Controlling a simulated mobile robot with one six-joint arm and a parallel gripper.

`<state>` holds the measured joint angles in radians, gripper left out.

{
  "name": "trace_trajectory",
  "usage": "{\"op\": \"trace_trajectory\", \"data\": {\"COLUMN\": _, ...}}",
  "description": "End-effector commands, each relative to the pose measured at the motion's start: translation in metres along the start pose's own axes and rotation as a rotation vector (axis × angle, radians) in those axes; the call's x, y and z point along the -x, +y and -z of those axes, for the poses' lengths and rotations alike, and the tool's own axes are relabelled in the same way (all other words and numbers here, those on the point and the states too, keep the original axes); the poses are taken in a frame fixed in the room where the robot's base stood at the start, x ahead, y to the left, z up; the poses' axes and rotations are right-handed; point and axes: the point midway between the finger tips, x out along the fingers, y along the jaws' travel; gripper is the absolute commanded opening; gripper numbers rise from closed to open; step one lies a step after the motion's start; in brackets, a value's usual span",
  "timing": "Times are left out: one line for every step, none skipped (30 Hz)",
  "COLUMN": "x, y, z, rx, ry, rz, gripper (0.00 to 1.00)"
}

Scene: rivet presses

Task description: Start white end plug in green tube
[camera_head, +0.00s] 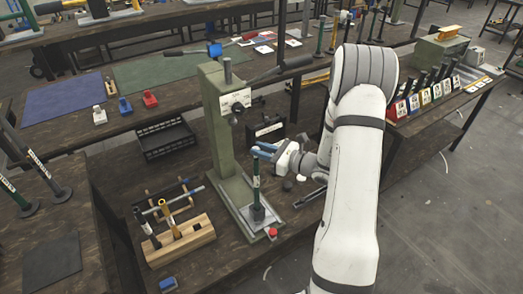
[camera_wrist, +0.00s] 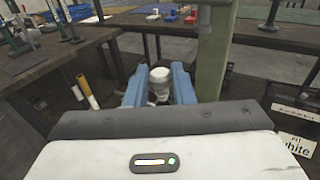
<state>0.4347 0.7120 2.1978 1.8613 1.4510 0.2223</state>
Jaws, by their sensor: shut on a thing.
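The green tube (camera_head: 257,192) stands upright in a dark holder on the base of the green press (camera_head: 219,130). My gripper (camera_head: 261,151) is directly above the tube's top end, with its blue fingers reaching left. In the wrist view my gripper (camera_wrist: 159,88) is shut on the white end plug (camera_wrist: 160,79), which sits between the two blue fingers. The fingers hide most of the plug in the head view. I cannot tell whether the plug touches the tube's mouth or sits in it.
A wooden rack (camera_head: 182,240) with several tubes stands left of the press. A black crate (camera_head: 166,139) lies behind it. A red button (camera_head: 272,232) is on the press base's front.

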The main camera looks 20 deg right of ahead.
Motion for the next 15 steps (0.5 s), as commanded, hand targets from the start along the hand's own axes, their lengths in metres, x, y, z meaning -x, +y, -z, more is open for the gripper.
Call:
{"op": "trace_trajectory", "data": {"x": 0.0, "y": 0.0, "z": 0.001, "rx": 0.0, "ry": 0.0, "rz": 0.0, "gripper": 0.01}}
{"op": "trace_trajectory", "data": {"x": 0.0, "y": 0.0, "z": 0.001, "rx": 0.0, "ry": 0.0, "rz": 0.0, "gripper": 0.01}}
{"op": "trace_trajectory", "data": {"x": 0.0, "y": 0.0, "z": 0.002, "rx": 0.0, "ry": 0.0, "rz": 0.0, "gripper": 0.01}}
{"op": "trace_trajectory", "data": {"x": 0.0, "y": 0.0, "z": 0.003, "rx": 0.0, "ry": 0.0, "rz": 0.0, "gripper": 0.01}}
{"op": "trace_trajectory", "data": {"x": 0.0, "y": 0.0, "z": 0.004, "rx": 0.0, "ry": 0.0, "rz": 0.0, "gripper": 0.01}}
{"op": "trace_trajectory", "data": {"x": 0.0, "y": 0.0, "z": 0.005, "rx": 0.0, "ry": 0.0, "rz": 0.0, "gripper": 0.01}}
{"op": "trace_trajectory", "data": {"x": 0.0, "y": 0.0, "z": 0.006, "rx": 0.0, "ry": 0.0, "rz": 0.0, "gripper": 0.01}}
{"op": "trace_trajectory", "data": {"x": 0.0, "y": 0.0, "z": 0.006, "rx": 0.0, "ry": 0.0, "rz": 0.0, "gripper": 0.01}}
{"op": "trace_trajectory", "data": {"x": 0.0, "y": 0.0, "z": 0.007, "rx": 0.0, "ry": 0.0, "rz": 0.0, "gripper": 0.01}}
{"op": "trace_trajectory", "data": {"x": -0.001, "y": 0.0, "z": 0.008, "rx": 0.0, "ry": 0.0, "rz": 0.0, "gripper": 0.01}}
{"op": "trace_trajectory", "data": {"x": -0.001, "y": 0.0, "z": 0.009, "rx": 0.0, "ry": 0.0, "rz": 0.0, "gripper": 0.01}}
{"op": "trace_trajectory", "data": {"x": -0.001, "y": 0.0, "z": 0.01, "rx": 0.0, "ry": 0.0, "rz": 0.0, "gripper": 0.01}}
{"op": "trace_trajectory", "data": {"x": -0.001, "y": 0.0, "z": 0.011, "rx": 0.0, "ry": 0.0, "rz": 0.0, "gripper": 0.01}}
{"op": "trace_trajectory", "data": {"x": 0.0, "y": 0.0, "z": 0.011, "rx": 0.0, "ry": 0.0, "rz": 0.001, "gripper": 0.01}}
{"op": "trace_trajectory", "data": {"x": 0.0, "y": -0.001, "z": 0.013, "rx": 0.0, "ry": 0.0, "rz": 0.001, "gripper": 0.01}}
